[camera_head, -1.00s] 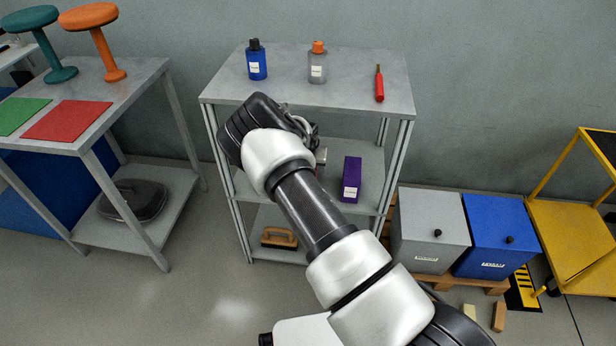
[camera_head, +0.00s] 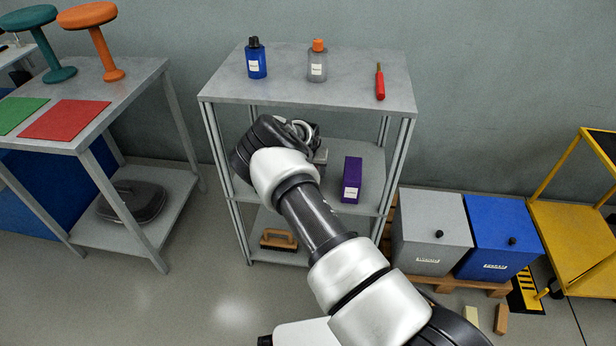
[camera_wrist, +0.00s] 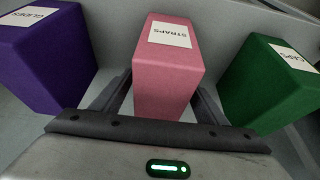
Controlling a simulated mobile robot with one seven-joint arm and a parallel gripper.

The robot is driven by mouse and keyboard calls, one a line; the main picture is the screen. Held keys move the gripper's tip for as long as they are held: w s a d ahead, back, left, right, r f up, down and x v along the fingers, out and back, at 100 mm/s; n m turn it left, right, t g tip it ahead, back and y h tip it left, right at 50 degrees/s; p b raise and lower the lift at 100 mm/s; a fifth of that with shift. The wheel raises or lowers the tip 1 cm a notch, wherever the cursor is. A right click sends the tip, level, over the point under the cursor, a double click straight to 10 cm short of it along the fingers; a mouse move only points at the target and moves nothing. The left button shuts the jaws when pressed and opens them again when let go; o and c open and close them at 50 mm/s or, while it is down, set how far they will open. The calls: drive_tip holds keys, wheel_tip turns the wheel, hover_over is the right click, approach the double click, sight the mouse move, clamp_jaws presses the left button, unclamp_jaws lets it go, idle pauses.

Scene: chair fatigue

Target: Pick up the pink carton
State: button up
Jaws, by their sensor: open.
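The pink carton (camera_wrist: 165,75), with a white label reading STRAPS, stands in the middle of the wrist view. My gripper (camera_wrist: 162,103) is open, with one finger on each side of the carton's near part. I cannot tell whether either finger touches it. In the head view my gripper is at the shelf unit's middle level, mostly hidden by my own arm, and the pink carton is hidden there.
A purple carton (camera_head: 351,179) stands on the middle shelf (camera_head: 371,160); it also shows in the wrist view (camera_wrist: 45,57). A green carton (camera_wrist: 272,84) stands on the pink carton's other side. The top shelf (camera_head: 290,92) is above my gripper.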

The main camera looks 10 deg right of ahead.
drive_tip(key=shift+f, duration=0.2)
idle(0.4)
drive_tip(key=c, duration=1.3)
drive_tip(key=shift+r, duration=0.1)
drive_tip(key=shift+c, duration=0.4)
drive_tip(key=shift+r, duration=0.1)
